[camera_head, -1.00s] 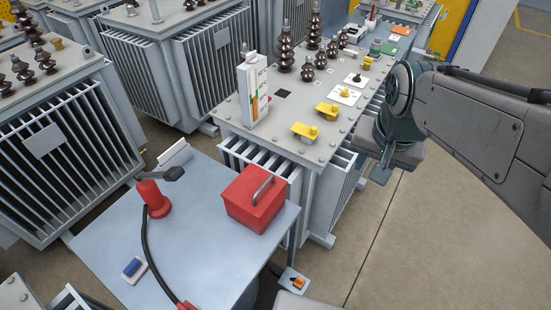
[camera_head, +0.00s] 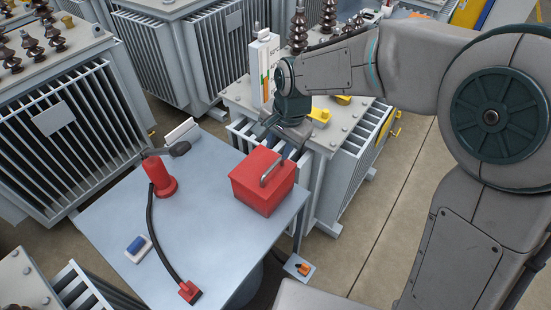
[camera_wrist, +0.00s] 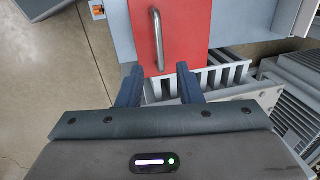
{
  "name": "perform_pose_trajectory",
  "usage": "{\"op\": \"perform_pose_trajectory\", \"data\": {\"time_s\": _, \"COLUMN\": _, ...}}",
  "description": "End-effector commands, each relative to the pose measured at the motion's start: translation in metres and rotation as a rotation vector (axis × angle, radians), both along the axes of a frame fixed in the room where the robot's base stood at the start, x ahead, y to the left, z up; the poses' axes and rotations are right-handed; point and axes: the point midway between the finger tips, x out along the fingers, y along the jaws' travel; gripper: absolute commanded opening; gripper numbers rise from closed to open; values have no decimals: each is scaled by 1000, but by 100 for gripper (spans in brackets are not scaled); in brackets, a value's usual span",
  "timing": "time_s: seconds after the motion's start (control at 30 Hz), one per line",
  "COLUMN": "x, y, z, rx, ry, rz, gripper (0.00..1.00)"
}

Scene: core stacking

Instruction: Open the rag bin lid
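The rag bin, a red box (camera_head: 252,193), sits on the right part of the blue-grey table. Its lid (camera_head: 258,174) is shut and carries a grey metal bar handle (camera_head: 271,172). My gripper (camera_head: 284,138) is above and just behind the bin, on its transformer side. In the wrist view the red lid (camera_wrist: 190,30) and the handle (camera_wrist: 157,40) are ahead of my gripper (camera_wrist: 160,72). The two dark fingers stand apart with nothing between them. The handle lies beyond the fingertips, roughly in line with the gap, and looks apart from them.
The table (camera_head: 215,245) also bears a red cylinder (camera_head: 160,176) with a black hose and a blue-and-white block (camera_head: 137,246). A transformer with yellow parts and a white upright device (camera_head: 263,65) stands close behind the bin. Table space left of the bin is free.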

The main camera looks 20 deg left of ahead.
Motion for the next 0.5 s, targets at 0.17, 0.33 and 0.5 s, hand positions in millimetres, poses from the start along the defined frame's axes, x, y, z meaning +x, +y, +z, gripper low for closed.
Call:
{"op": "perform_pose_trajectory", "data": {"time_s": 0.17, "x": 1, "y": 6, "z": -36, "rx": -3, "ry": 4, "rz": 2, "gripper": 32}}
{"op": "perform_pose_trajectory", "data": {"time_s": 0.33, "x": 3, "y": 10, "z": -57, "rx": -1, "ry": 2, "rz": 1, "gripper": 32}}
{"op": "perform_pose_trajectory", "data": {"time_s": 0.5, "x": 3, "y": 12, "z": -66, "rx": -1, "ry": 0, "rz": 1, "gripper": 32}}
